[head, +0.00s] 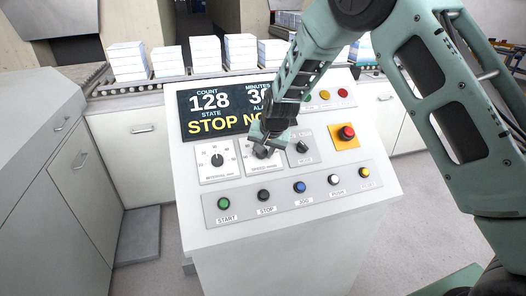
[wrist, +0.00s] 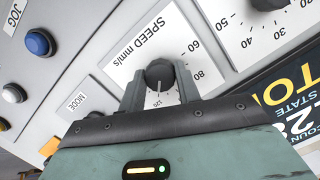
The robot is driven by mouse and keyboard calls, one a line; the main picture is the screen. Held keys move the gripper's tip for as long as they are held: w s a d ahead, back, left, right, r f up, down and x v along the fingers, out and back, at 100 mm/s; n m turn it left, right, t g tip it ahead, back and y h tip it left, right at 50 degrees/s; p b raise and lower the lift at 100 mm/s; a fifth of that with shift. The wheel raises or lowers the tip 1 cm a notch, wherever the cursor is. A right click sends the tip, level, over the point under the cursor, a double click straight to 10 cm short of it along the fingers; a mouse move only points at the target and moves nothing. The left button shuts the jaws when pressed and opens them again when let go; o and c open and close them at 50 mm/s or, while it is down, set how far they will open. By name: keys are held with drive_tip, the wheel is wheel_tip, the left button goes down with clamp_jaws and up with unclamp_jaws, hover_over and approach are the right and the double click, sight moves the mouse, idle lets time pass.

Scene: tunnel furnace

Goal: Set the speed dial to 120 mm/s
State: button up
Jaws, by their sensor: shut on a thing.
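The speed dial (wrist: 160,73) is a round black knob on a white plate lettered SPEED mm/s. My gripper (wrist: 160,86) has one finger on each side of the knob and is shut on it. The knob's pale pointer line faces the gripper's palm, toward a small mark that looks like 125, though the print is hard to read. Labels 60 and 80 show to the right of the knob; part of the scale is hidden by the fingers. In the head view my gripper (head: 268,138) covers much of the speed dial (head: 262,152).
The interval dial (head: 217,160) is left of the speed dial, the mode switch (head: 302,147) right of it. A red emergency button (head: 346,132) sits further right. Several push buttons, including green START (head: 224,204), line the front. The display (head: 225,110) reads STOP, partly hidden by my arm.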

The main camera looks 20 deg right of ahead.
drive_tip(key=o, duration=1)
drive_tip(key=b+v, duration=0.3)
drive_tip(key=v, duration=1.4)
drive_tip(key=shift+s+d+r, duration=0.1)
drive_tip(key=shift+s+r, duration=0.05)
drive_tip(key=shift+r, duration=0.05)
drive_tip(key=s+a+f+n+g+y, duration=0.1)
drive_tip(key=s+a+f+n+g, duration=0.2)
drive_tip(key=s, duration=0.6)
drive_tip(key=s+a+n, duration=0.3)
drive_tip(key=s+a, duration=0.3)
drive_tip(key=s, duration=0.2)
drive_tip(key=s+f+n, duration=0.1)
drive_tip(key=s+n, duration=0.1)
drive_tip(key=s, duration=0.4)
drive_tip(key=s+f+n+g+h, duration=0.1)
drive_tip(key=s+f+n, duration=0.1)
drive_tip(key=s, duration=0.4)
drive_tip(key=s+d+f+n+g, duration=0.1)
drive_tip(key=s+n, duration=0.1)
drive_tip(key=s, duration=0.4)
drive_tip(key=shift+s+f+n, duration=0.2)
drive_tip(key=shift+f+n, duration=0.05)
drive_tip(key=shift+n, duration=0.15)
